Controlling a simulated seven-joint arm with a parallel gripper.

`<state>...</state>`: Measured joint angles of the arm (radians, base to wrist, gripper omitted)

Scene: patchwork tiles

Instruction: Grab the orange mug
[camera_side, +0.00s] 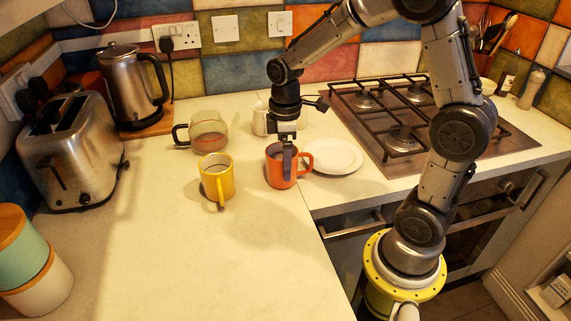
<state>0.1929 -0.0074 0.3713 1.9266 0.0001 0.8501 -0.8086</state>
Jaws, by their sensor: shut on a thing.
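The orange mug (276,173) stands upright on the pale worktop, with its handle to the right. I cannot tell any gap between the mug's base and the worktop.
A yellow mug (213,184) stands to the left, and a glass pot (207,134) behind it. A white mug (260,121) stands behind my gripper. A white plate (335,158) lies to the right, before the hob (440,140). A toaster (72,155) and kettle (128,90) stand left. The front worktop is clear.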

